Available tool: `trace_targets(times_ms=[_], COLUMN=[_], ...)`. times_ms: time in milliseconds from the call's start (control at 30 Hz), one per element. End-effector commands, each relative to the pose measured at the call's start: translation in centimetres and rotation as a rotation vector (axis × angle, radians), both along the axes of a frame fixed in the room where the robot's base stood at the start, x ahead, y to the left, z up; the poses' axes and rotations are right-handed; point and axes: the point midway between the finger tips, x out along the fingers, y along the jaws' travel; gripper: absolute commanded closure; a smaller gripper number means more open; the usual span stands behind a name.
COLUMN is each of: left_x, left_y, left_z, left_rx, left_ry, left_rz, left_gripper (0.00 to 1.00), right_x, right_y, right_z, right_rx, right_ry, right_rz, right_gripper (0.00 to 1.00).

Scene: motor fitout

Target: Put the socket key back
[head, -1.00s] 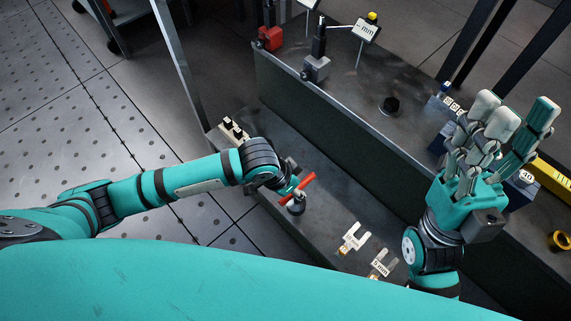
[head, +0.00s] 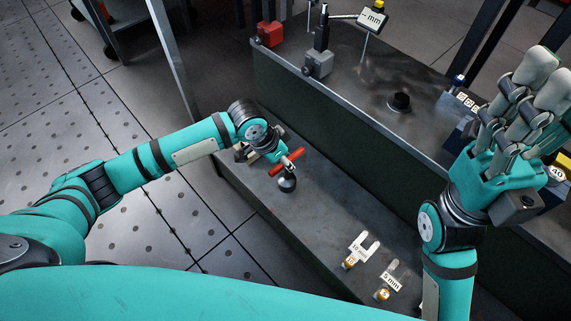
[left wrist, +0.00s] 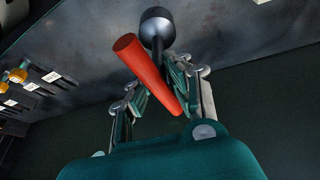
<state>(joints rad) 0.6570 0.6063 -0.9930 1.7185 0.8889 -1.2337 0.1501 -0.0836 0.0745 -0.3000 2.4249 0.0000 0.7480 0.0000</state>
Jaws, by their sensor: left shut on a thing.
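The socket key has a red cross handle (head: 286,162) and a dark round lower end (head: 287,184). My left gripper (head: 283,158) is shut on the key near its handle, over the far left part of the lower shelf. In the left wrist view the red handle (left wrist: 148,72) lies between the fingers (left wrist: 158,92), and the dark end (left wrist: 155,24) points away. I cannot tell whether that end touches the shelf. A small rack (head: 241,153) is partly hidden behind my left gripper. My right gripper (head: 540,100) is open and empty, fingers up, on the right.
Two fork-shaped labelled pieces (head: 362,248) (head: 391,275) lie on the lower shelf's near part. The raised bench (head: 370,70) holds a red block (head: 269,34), a grey block (head: 318,64), a sign (head: 373,20) and a black knob (head: 399,102). A metal post (head: 170,75) stands behind my left arm.

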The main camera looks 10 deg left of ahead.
Motion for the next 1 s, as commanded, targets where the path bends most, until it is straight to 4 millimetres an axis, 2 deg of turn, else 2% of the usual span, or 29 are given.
trace_targets(times_ms=[300, 333, 500, 800, 900, 1000], left_x=[0.1, 0.0, 0.0, 0.1, -0.1, -0.5], left_y=[0.0, 0.0, 0.0, 0.0, 0.3, 0.8], left_z=[0.1, -0.1, -0.1, 0.0, 1.2, 3.0], left_rx=[-0.002, 0.0, 0.0, -0.001, -0.001, 0.0], left_ry=[-0.003, 0.0, -0.001, -0.002, -0.002, -0.002], left_rz=[0.002, 0.001, 0.001, 0.001, 0.001, 0.002], left_gripper=[1.0, 0.83, 0.61, 0.61, 0.61, 0.61], right_x=[0.0, 0.0, 0.0, 0.0, 0.0, -0.1], right_y=[0.0, 0.0, 0.0, 0.0, 0.0, -0.1], right_z=[0.2, 0.1, 0.0, -0.1, 0.7, -0.2], right_rx=[0.0, 0.001, 0.001, 0.001, 0.001, 0.002], right_ry=[0.002, 0.004, 0.004, 0.004, 0.0, 0.049], right_rz=[0.0, 0.001, 0.001, 0.001, 0.001, 0.002], right_gripper=[0.62, 0.62, 0.62, 0.62, 0.62, 0.62])
